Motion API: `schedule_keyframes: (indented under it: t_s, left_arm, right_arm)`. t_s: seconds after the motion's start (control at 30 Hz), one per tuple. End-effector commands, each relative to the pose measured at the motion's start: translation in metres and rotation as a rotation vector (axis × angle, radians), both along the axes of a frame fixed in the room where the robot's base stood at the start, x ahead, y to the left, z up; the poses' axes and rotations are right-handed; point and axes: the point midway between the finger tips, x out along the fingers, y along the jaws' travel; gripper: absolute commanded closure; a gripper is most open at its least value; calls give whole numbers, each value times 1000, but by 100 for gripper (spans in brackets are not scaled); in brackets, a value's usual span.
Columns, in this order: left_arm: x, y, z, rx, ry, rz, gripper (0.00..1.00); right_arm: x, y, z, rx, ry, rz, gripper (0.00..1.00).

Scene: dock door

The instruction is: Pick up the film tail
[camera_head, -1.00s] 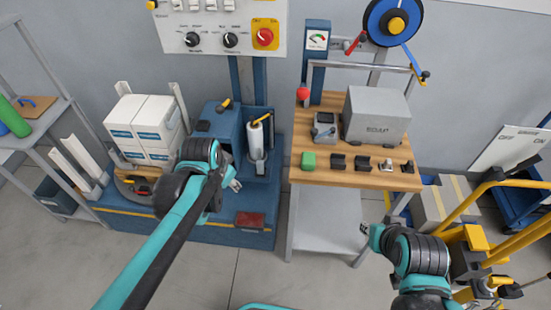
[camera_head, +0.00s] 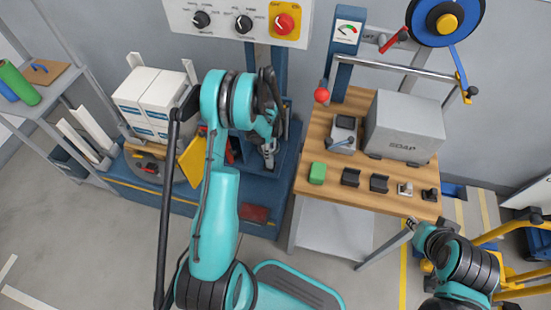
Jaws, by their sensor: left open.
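My left arm reaches up the middle of the view, and its gripper (camera_head: 268,153) is open at the blue wrapping machine (camera_head: 253,186), right of the cartons. The white film roll on the machine's column is hidden behind my left wrist, and I cannot make out the film tail. White cartons (camera_head: 152,98) with blue labels stand stacked on the turntable (camera_head: 146,160). My right gripper (camera_head: 411,226) is low at the front right of the wooden bench, and its fingers are too small to judge.
The wooden bench (camera_head: 330,191) holds a grey soap box (camera_head: 404,128), a green block (camera_head: 317,173) and small black holders. A shelf (camera_head: 60,80) stands left. Yellow rails (camera_head: 520,230) are at right.

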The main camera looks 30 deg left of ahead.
Motion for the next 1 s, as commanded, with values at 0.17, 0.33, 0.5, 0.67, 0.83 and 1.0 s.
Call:
schedule_keyframes:
  t_s: [0.17, 0.33, 0.5, 0.67, 0.83, 1.0]
  left_arm:
    - [-1, -1, -22, 0, -1, 1, 57]
    - [-4, -3, -41, 0, -1, 1, 57]
    - [-7, -5, -67, 0, -1, 2, 57]
    - [-7, -5, -70, 0, -1, 2, 57]
    - [-7, -5, -69, 0, -1, 2, 73]
    - [-7, -5, -69, 1, -2, 2, 100]
  right_arm:
    - [0, 0, -11, 0, 0, 0, 72]
    - [0, 0, -23, 0, 0, 0, 72]
    - [0, 0, -38, 0, 0, 0, 72]
    - [0, 0, -38, 0, 0, 0, 72]
    - [0, 0, -37, 0, 0, 0, 72]
    - [0, 0, -37, 0, 0, 0, 72]
